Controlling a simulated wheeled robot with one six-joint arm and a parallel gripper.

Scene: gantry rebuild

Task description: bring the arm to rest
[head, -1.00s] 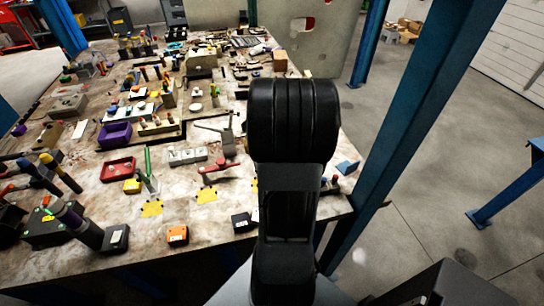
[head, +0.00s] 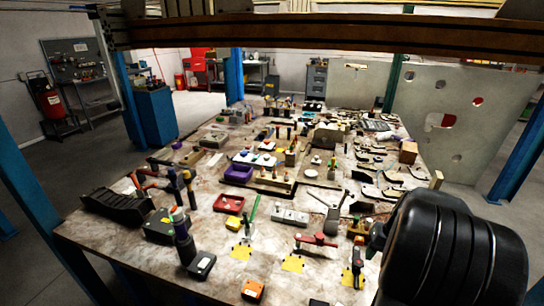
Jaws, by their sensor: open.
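A thick black link of my arm fills the lower right corner of the head view. It stands in front of the near right part of the workbench (head: 130,237) and hides what lies behind it. My gripper cannot be seen in the head view, so its jaws and anything near them are hidden or out of frame.
The bench is crowded with tools and parts: a red tray (head: 228,204), a purple bin (head: 239,173), a black wedge-shaped block (head: 117,206). Blue posts (head: 30,185) stand around it. A brown beam (head: 300,33) crosses overhead. A grey panel with holes (head: 455,125) stands behind right.

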